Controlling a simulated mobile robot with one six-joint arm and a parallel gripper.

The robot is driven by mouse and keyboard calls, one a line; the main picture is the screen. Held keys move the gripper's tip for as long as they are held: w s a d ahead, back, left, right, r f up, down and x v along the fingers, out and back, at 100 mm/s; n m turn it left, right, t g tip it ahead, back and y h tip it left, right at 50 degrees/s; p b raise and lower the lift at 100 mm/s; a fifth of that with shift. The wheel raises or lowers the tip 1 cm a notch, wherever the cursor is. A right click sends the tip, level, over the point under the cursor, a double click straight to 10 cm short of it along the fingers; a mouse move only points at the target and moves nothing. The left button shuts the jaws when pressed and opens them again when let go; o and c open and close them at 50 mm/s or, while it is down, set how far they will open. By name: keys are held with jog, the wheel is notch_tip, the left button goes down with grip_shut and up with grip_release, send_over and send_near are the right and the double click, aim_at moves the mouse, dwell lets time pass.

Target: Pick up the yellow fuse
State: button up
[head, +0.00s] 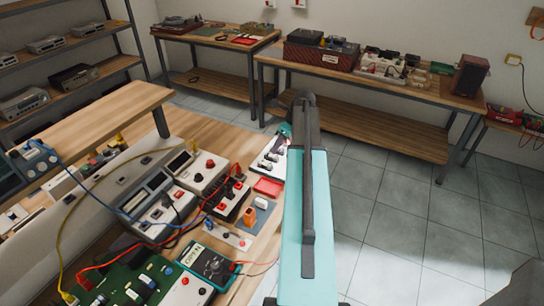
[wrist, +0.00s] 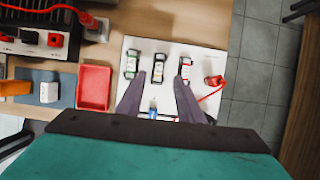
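I cannot make out a yellow fuse in either view. In the wrist view a white board (wrist: 206,62) carries several small dark holders: one with green ends (wrist: 132,64), a dark one (wrist: 159,67) and one with red marks (wrist: 186,68). A small blue piece (wrist: 153,112) shows between my fingers. My gripper (wrist: 160,77) is open, its two dark fingers over the board, with no object seen held. I cannot tell how far above the board they are. In the head view my arm hides part of the white board (head: 267,160).
A red tray (wrist: 95,88) lies left of the board; it also shows in the head view (head: 268,187). A white plug block (wrist: 49,92) and an instrument (wrist: 28,40) with red cables lie farther left. The bench edge and tiled floor (wrist: 258,60) are to the right.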

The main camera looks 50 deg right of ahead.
aim_at(272, 155)
dwell(0.3)
jog(key=shift+p+x, duration=0.9)
jog(key=shift+x, duration=0.25)
jog(key=shift+p+x, duration=0.45)
jog(key=shift+x, duration=1)
jog(key=shift+a, duration=0.15)
grip_shut()
